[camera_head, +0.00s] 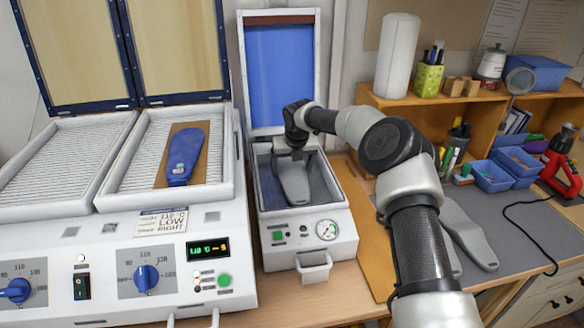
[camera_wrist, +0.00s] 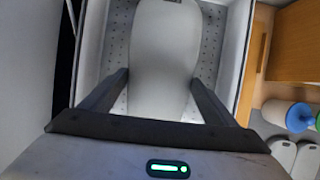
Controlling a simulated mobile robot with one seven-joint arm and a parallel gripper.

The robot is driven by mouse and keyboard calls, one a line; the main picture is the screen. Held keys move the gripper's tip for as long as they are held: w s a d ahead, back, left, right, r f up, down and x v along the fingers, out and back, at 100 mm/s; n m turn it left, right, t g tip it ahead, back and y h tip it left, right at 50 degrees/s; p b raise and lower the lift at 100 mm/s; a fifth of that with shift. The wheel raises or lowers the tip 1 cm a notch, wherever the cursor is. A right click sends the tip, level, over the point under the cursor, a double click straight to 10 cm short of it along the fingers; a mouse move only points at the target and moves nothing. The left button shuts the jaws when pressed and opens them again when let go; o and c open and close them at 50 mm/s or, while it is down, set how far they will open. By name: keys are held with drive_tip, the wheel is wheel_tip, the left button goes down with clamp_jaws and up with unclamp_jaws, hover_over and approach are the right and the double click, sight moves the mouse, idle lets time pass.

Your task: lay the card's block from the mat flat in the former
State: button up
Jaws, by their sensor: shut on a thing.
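A grey sole-shaped block (camera_head: 293,182) is inside the open former (camera_head: 341,213), the white box with a raised blue-lined lid. In the wrist view the block (camera_wrist: 165,45) lies lengthwise over the former's perforated floor (camera_wrist: 118,40). My gripper (camera_head: 296,152) is at the block's far end, with a finger on each side of it; in the wrist view the gripper (camera_wrist: 162,88) is shut on it. The block looks about level; I cannot tell whether it touches the floor. The card (camera_head: 160,222) on the heater reads Low, RIGHT. The grey mat (camera_head: 525,228) holds other grey blocks (camera_head: 470,235).
The heater (camera_head: 110,250) stands left of the former, its lids raised; a blue insole (camera_head: 182,155) lies on a brown sheet in its right bay. Blue bins (camera_head: 492,176), a red tool (camera_head: 562,160) and shelves (camera_head: 460,105) are at the right. My arm crosses the bench right of the former.

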drive_tip(key=o, duration=2.1)
drive_tip(key=shift+r, duration=0.1)
drive_tip(key=b+v, duration=0.1)
drive_tip(key=v, duration=1.1)
drive_tip(key=shift+s, duration=0.15)
